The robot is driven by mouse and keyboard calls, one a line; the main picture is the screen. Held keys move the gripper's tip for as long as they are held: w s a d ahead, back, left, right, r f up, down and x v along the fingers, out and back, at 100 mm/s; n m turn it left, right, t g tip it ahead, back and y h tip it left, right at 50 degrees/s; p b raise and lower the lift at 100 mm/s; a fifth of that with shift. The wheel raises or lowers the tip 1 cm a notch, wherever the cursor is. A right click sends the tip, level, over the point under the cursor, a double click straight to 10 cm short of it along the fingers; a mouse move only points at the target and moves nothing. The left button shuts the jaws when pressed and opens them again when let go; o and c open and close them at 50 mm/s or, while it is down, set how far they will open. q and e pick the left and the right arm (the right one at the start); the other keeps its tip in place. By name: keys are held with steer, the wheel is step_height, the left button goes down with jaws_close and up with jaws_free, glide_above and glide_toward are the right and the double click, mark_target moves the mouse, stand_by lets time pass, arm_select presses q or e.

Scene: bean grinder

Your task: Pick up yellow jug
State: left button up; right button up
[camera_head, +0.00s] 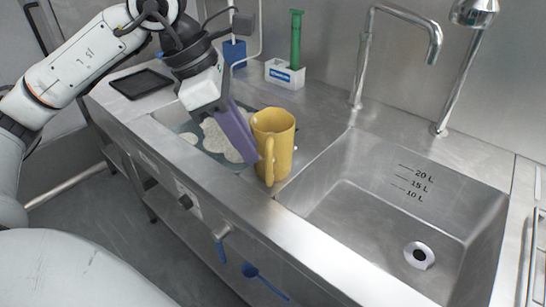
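The yellow jug (279,139) stands upright on the steel counter, just left of the sink. Its open top faces up and its handle (268,162) points toward me. My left gripper (246,146) reaches in from the upper left, its purple fingers slanting down to the jug's left side. The fingertips look very close to the jug near the handle; I cannot tell whether they touch it. The fingers overlap in this view, so their gap is hidden. My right gripper is not in view.
A steel sink (396,215) lies right of the jug, with a tall tap (365,55) behind it. A green-handled tool in a white holder (285,74) stands behind the jug. A black tray (141,83) lies at the far left of the counter. Blue-handled items hang below the front edge.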

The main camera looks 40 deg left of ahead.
mark_target(269, 185)
arm_select(q)
steer(key=x, duration=0.9)
steer(key=shift+w+d+f, duration=0.1)
steer(key=shift+w+f, duration=0.1)
steer(key=shift+f, duration=0.05)
jaws_close()
